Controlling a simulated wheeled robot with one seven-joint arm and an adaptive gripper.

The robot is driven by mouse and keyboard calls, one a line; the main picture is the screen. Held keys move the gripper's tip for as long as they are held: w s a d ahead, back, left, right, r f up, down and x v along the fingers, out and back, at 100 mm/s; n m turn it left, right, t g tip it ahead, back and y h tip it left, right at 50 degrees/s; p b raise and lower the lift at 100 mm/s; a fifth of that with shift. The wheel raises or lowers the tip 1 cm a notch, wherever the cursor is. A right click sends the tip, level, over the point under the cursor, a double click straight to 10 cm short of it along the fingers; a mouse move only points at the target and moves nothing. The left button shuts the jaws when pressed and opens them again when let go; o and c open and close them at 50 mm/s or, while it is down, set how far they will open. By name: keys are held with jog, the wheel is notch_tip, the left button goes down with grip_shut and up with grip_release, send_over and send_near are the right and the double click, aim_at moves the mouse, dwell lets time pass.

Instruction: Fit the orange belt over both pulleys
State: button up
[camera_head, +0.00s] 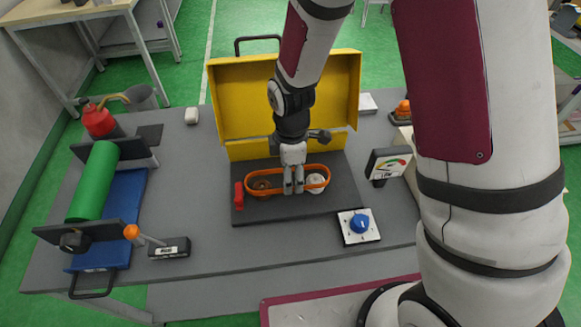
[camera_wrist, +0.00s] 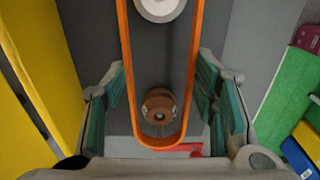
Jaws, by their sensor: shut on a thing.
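The orange belt (camera_head: 329,176) is a long loop that, as seen from above, surrounds both pulleys. The brown pulley (camera_head: 261,185) is inside its left end and the white pulley (camera_head: 316,181) inside its right end. My gripper (camera_head: 293,189) points down at the middle of the belt, shut on it. In the wrist view the fingers (camera_wrist: 162,95) press from outside on the belt's two long sides (camera_wrist: 130,70). The brown pulley (camera_wrist: 159,108) and the white pulley (camera_wrist: 160,8) show within the loop. I cannot tell whether the belt is seated or held above them.
The pulleys stand on a dark plate (camera_head: 290,209) with a red lever (camera_head: 239,196) at its left. A raised yellow cover (camera_head: 236,100) stands close behind. A blue knob (camera_head: 359,222) and a gauge (camera_head: 387,165) are at right. A green roller (camera_head: 94,182) is at left.

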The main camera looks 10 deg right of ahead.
jog(key=shift+f+b, duration=0.75)
jog(key=shift+f, duration=0.8)
jog(key=o, duration=1.1)
jog(key=shift+r, duration=0.1)
notch_tip(320, 180, up, 12)
jog(key=shift+f, duration=0.1)
